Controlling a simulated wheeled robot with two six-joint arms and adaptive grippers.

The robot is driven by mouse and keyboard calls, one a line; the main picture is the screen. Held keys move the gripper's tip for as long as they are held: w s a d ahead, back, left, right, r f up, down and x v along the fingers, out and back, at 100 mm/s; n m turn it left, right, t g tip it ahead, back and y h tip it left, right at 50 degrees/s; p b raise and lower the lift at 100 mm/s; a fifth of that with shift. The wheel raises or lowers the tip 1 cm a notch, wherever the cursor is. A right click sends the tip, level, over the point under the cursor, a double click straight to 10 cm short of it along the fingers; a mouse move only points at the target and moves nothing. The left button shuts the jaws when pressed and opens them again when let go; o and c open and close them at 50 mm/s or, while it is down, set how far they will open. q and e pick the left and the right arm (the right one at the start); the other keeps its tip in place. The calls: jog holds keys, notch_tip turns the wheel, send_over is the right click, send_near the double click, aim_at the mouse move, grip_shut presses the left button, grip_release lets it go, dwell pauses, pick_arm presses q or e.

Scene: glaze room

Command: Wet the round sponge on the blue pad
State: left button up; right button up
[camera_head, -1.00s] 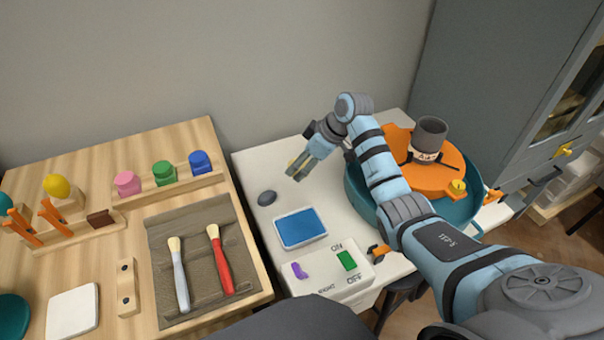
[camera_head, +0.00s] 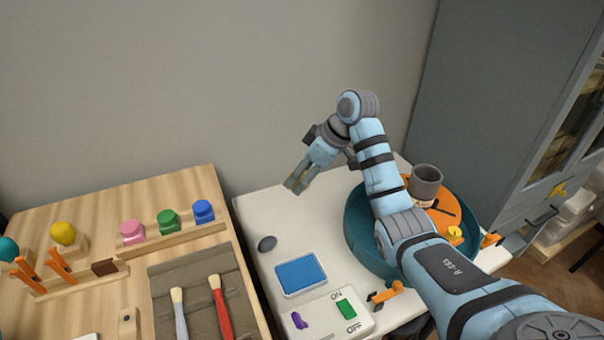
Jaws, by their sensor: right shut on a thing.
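The blue pad (camera_head: 301,274) lies flat in a pale tray on the white table. My right gripper (camera_head: 296,184) is above the table's back part, beyond the pad, fingers pointing down and left. My left gripper is not in view.
A switch box (camera_head: 325,316) stands in front. A teal basin (camera_head: 360,238) with an orange wheel and grey cup is at right, partly behind my arm. A wooden workbench (camera_head: 110,195) is at left.

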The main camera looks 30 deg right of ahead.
jog(key=shift+s+f+p, duration=0.3)
jog(key=shift+f+p, duration=0.05)
jog(key=s+a+f+p, duration=0.3)
jog(key=s+f+p, duration=0.3)
jog(key=s+p, duration=0.1)
jog(key=s+a+f+p, duration=0.3)
jog(key=s+f+p, duration=0.2)
jog(key=s+p, duration=0.25)
jog(key=w+f+b, duration=0.1)
jog(key=f+b, duration=0.1)
jog(key=w+f+b, duration=0.1)
jog(key=b, duration=0.2)
jog(key=w+f+b, duration=0.1)
jog(key=f+b, duration=0.1)
jog(key=shift+w+d+f+b, duration=0.2)
jog(key=shift+f+b, duration=0.1)
jog(key=shift+b, duration=0.05)
jog(key=shift+r, duration=0.15)
jog(key=shift+f, duration=0.55)
jog(key=shift+s, duration=0.1)
dwell(0.8)
